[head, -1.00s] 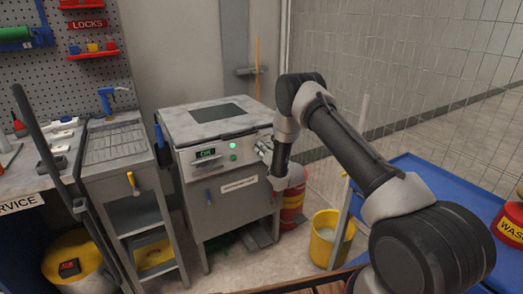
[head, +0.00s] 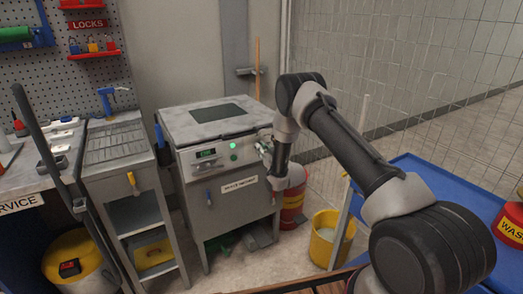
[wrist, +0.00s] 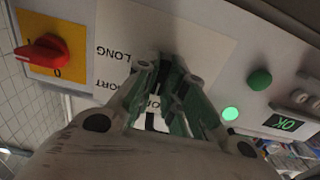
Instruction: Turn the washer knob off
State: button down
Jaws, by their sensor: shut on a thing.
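The washer (head: 232,210) is a grey cabinet in the middle of the head view. Its front panel carries a green display, green lights and a white dial label. In the wrist view the label (wrist: 118,30) appears upside down, with LONG and part of SHORT readable. My gripper (wrist: 170,75) is at this label, its green-grey fingers shut on the washer knob. The fingers hide almost all of the knob, so its pointer cannot be made out. In the head view my gripper (head: 264,146) is at the right end of the panel.
A red switch (wrist: 42,50) on a yellow plate is beside the label. A green button (wrist: 259,80), a lit green lamp (wrist: 230,113) and an OK display (wrist: 284,122) are on the other side. A yellow bucket (head: 330,238) stands on the floor at right.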

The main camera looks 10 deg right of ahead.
dwell(0.3)
jog(key=c, duration=1.5)
grip_release()
jog(key=shift+s, duration=0.1)
jog(key=v, duration=1.1)
jog(key=shift+s, duration=0.35)
jog(key=shift+d+f, duration=0.1)
jog(key=shift+d, duration=0.05)
